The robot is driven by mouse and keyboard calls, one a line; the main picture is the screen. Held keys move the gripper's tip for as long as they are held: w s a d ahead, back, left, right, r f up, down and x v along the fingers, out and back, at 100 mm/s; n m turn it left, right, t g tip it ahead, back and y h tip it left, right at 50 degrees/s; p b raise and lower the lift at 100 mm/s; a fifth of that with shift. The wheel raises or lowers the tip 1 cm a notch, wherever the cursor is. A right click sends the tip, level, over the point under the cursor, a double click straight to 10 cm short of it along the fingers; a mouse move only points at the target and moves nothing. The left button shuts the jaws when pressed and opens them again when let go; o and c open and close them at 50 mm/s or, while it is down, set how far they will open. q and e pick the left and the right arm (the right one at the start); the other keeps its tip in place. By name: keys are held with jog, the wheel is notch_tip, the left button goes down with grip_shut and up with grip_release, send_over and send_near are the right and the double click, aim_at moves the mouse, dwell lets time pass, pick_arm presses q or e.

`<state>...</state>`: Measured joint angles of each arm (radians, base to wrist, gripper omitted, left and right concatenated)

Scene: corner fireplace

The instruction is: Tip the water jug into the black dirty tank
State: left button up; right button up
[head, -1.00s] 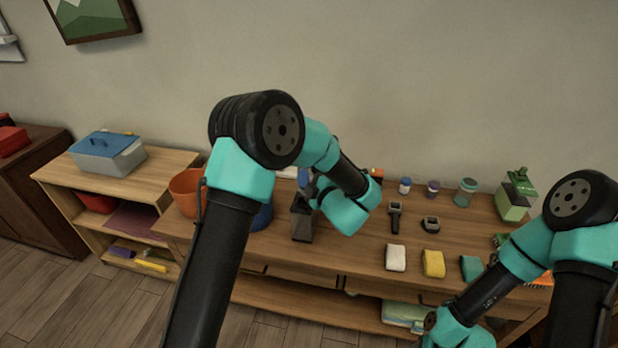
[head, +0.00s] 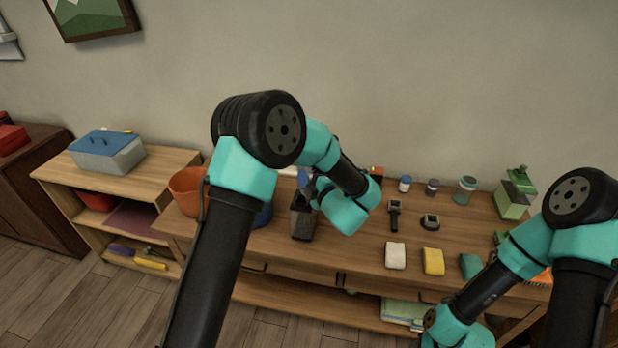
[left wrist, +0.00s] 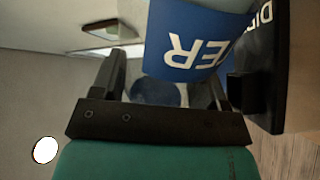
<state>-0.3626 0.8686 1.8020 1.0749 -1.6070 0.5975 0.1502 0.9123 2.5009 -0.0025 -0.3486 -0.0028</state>
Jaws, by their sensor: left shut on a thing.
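The black dirty tank (head: 302,224) stands upright on the bench's front left part, its open top facing up. Its lettered black wall shows at the right of the left wrist view (left wrist: 268,70). The water jug's blue label (left wrist: 195,45) fills the top of that view, close beside the tank. My left gripper (left wrist: 163,78) is shut on the jug. In the head view, a small blue part of the jug (head: 304,178) shows above the tank; my wrist hides most of it, and its exact tilt is hard to judge. My right gripper is outside the frames.
An orange pot (head: 186,192) and a blue container (head: 263,215) stand left of the tank, partly behind my arm.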

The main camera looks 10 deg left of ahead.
pick_arm(q)
jog(key=shift+f+n, duration=0.55)
jog(key=shift+n, duration=0.35)
dwell(0.8)
jog(key=shift+f+n, duration=0.2)
jog(key=shift+n, duration=0.1)
jog(key=shift+f, duration=0.15)
jog(key=shift+f+n, duration=0.1)
jog(key=shift+n, duration=0.3)
jog(key=shift+n, duration=1.1)
dwell(0.5)
